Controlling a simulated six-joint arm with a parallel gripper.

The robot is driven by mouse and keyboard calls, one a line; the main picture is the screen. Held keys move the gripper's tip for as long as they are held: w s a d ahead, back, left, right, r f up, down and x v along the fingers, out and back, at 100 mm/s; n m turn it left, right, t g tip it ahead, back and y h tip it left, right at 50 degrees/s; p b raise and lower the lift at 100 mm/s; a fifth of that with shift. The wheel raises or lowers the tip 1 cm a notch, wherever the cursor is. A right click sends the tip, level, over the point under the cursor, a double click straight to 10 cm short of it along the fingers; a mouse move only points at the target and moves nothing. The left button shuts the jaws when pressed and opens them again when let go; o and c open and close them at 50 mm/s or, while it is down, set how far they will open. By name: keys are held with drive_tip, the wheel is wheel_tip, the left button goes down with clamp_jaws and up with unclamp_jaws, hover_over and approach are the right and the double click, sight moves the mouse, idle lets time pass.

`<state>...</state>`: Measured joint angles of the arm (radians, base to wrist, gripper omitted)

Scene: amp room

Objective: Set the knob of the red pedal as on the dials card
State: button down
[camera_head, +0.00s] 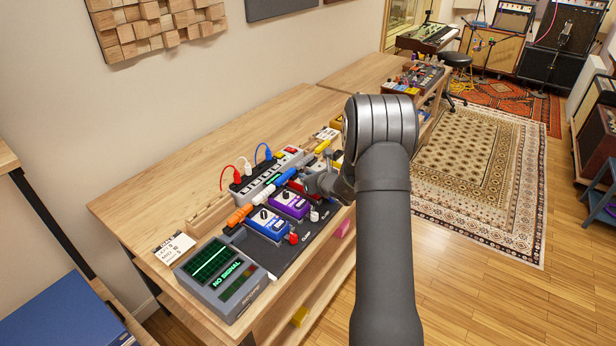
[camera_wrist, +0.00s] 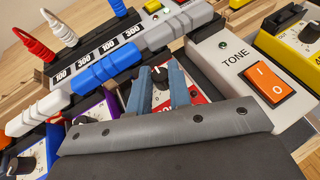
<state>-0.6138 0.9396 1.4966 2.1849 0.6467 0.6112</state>
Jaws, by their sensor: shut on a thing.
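The red pedal (camera_wrist: 193,92) lies in the middle of the wrist view, mostly hidden by my gripper's palm. Its black knob (camera_wrist: 159,73) with a white pointer mark sits between the two blue-grey fingers of my gripper (camera_wrist: 162,82), which is shut on it. In the head view my gripper (camera_head: 322,184) is down over the pedal row and covers most of the red pedal. The dials card (camera_head: 175,248) is a white card at the near left of the bench, behind the oscilloscope-like box. Its numbers are too small to read surely.
A blue pedal (camera_head: 269,224) and a purple pedal (camera_head: 290,204) stand to the left of my gripper. A TONE switch box (camera_wrist: 242,70) and a yellow pedal (camera_wrist: 298,40) stand to the right. Plugs and a power strip (camera_wrist: 108,47) run close behind. A NO SIGNAL screen box (camera_head: 224,276) stands nearest.

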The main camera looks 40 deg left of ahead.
drive_tip(key=c, duration=1.3)
unclamp_jaws()
drive_tip(key=v, duration=1.7)
drive_tip(key=shift+d+r, duration=0.15)
drive_tip(key=shift+r, duration=0.1)
drive_tip(key=x, duration=1.7)
drive_tip(key=shift+a+f, duration=0.2)
drive_tip(key=shift+f, duration=0.1)
drive_tip(key=shift+d+r, duration=0.1)
drive_tip(key=shift+d, duration=0.05)
